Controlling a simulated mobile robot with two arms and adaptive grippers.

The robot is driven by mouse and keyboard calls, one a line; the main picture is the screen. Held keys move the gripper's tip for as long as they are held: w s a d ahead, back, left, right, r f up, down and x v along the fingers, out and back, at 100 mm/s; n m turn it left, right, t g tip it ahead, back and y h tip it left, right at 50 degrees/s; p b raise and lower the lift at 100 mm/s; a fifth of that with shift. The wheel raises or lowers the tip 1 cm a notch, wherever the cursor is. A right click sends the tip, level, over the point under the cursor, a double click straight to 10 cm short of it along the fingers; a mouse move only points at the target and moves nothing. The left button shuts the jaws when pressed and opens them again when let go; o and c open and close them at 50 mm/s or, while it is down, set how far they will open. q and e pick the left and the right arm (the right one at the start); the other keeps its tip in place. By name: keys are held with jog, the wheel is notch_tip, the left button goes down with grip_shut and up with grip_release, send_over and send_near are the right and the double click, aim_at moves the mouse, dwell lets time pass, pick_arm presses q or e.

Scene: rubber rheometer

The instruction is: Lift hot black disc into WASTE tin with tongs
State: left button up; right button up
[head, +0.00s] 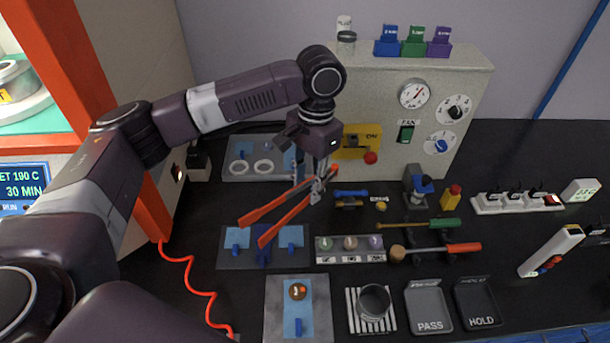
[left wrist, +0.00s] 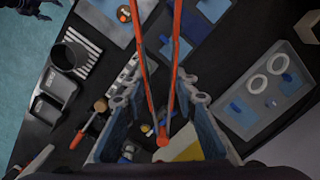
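My left gripper (head: 317,192) is closed around orange tongs (head: 282,200), held in the air above the bench. Their two tips point lower left, spread apart and empty. The tongs also run between my fingers in the left wrist view (left wrist: 160,118). A round dark brown disc with an orange spot (head: 298,291) lies on a blue pad on a grey plate (head: 274,322); it also shows in the left wrist view (left wrist: 124,14). An open dark grey tin (head: 374,302) stands on a striped mat; I read no WASTE label. A dark jointed part at the wrist view's top left may be my right gripper (left wrist: 32,8).
A PASS tray (head: 428,307) and a HOLD tray (head: 476,304) are right of the tin. A rack with blue holders (head: 228,262) lies below the tongs. A small three-pot tray (head: 326,258) and screwdriver-like tools (head: 463,248) lie mid-bench. A red cord (head: 205,293) runs at left.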

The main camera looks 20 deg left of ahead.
pick_arm(q)
jog(key=s+n+b, duration=0.2)
jog(key=s+n, duration=0.2)
jog(key=s, duration=0.9)
jog(key=shift+d, duration=0.4)
jog(key=shift+r, duration=0.1)
